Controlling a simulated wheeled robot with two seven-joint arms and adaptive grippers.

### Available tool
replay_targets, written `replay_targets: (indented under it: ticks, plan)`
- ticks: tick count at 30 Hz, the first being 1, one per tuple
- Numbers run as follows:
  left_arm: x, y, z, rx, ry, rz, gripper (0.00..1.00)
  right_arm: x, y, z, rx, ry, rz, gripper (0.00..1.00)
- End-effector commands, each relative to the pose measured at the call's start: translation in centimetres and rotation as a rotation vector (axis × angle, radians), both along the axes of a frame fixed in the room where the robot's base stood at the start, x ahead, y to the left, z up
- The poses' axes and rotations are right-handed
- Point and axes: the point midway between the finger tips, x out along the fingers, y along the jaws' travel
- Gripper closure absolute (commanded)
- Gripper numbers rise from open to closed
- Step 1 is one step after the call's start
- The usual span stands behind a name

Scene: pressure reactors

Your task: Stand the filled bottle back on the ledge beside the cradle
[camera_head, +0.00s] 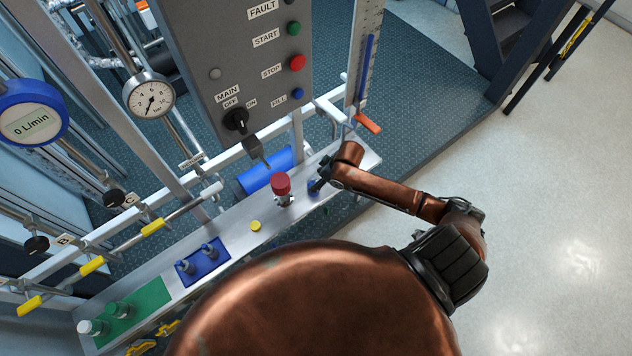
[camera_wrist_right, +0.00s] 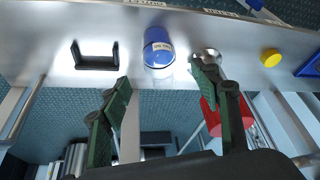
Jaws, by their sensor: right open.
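The bottle (camera_wrist_right: 158,45), blue with a white label, stands on the metal ledge (camera_wrist_right: 215,25) in the right wrist view. The black U-shaped cradle (camera_wrist_right: 95,56) is to its left, with a gap between them. My right gripper (camera_wrist_right: 163,84) is open, its two green-padded fingers apart and the bottle beyond the gap between them. In the head view the blue bottle (camera_head: 313,187) is at the right part of the ledge (camera_head: 232,232), partly hidden by my right gripper (camera_head: 322,184). The cradle is not clear there. My left gripper is not in view.
A red-topped valve (camera_head: 281,184) stands close to the bottle on the ledge; its red part (camera_wrist_right: 213,118) is behind a finger in the wrist view. A yellow disc (camera_head: 255,226), blue tray (camera_head: 203,261) and green mat (camera_head: 136,313) are further along. A control panel (camera_head: 215,60) rises behind.

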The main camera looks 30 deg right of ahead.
Motion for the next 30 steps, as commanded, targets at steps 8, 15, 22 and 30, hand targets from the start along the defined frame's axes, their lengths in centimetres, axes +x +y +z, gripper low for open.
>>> replay_targets:
  ticks: [8, 15, 22, 30]
  plan:
    - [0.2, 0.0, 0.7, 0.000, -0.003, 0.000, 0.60, -1.3, -0.7, 3.6, -0.001, -0.001, 0.001, 0.43]
    - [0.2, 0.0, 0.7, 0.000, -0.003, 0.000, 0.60, -1.5, -0.7, 3.9, 0.000, 0.001, 0.000, 0.43]
    - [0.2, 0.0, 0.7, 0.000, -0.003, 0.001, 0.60, -1.5, -0.7, 3.9, 0.000, 0.000, 0.000, 0.43]
    - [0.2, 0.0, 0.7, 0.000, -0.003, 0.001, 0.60, -1.4, -0.7, 3.9, 0.000, 0.000, 0.000, 0.43]
